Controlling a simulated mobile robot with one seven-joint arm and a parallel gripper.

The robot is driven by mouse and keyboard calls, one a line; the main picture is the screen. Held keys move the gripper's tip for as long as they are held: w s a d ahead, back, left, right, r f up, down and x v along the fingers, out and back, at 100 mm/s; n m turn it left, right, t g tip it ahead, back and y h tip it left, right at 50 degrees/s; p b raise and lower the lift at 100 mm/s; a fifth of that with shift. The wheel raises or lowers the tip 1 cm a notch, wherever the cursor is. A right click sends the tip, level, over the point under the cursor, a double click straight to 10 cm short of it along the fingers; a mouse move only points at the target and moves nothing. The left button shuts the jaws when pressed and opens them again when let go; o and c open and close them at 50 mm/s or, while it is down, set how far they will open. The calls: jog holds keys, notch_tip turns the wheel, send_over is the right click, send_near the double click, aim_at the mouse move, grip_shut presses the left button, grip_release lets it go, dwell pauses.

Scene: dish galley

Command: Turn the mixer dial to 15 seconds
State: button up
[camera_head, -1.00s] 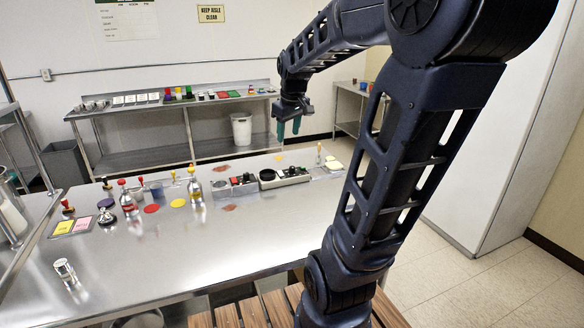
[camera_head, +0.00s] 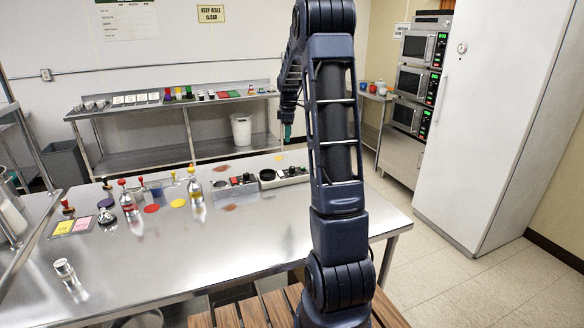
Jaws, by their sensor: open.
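Two low grey devices stand near the far edge of the steel table (camera_head: 180,255). The left device (camera_head: 236,186) has a round plate and small red and dark controls. The right device (camera_head: 286,177) has a dark round top and a control panel. Either could be the mixer; I cannot tell which, and no dial setting is readable at this size. My gripper (camera_head: 287,132) hangs fingers down above the far side of the table, behind the right device in the picture. It is open, seen nearly edge-on, and holds nothing visible. My arm hides the table's right part.
Red- and yellow-topped bottles (camera_head: 195,187) and stamps stand left of the devices. A back shelf (camera_head: 150,110) holds coloured items. Stacked microwaves (camera_head: 418,85) stand at the right. The table's front middle is clear.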

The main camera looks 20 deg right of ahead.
aim_at(292, 167)
jog(key=w+d+f+n+g, duration=0.1)
jog(key=w+d+f+n, duration=0.2)
jog(key=w+d+f, duration=0.35)
jog(key=f, duration=0.4)
jog(key=a+f, duration=0.1)
jog(key=f, duration=0.4)
jog(key=a+f, duration=0.1)
jog(key=f, duration=0.3)
jog(key=shift+w+f, duration=0.25)
jog(key=shift+f, duration=0.05)
jog(key=c, duration=1)
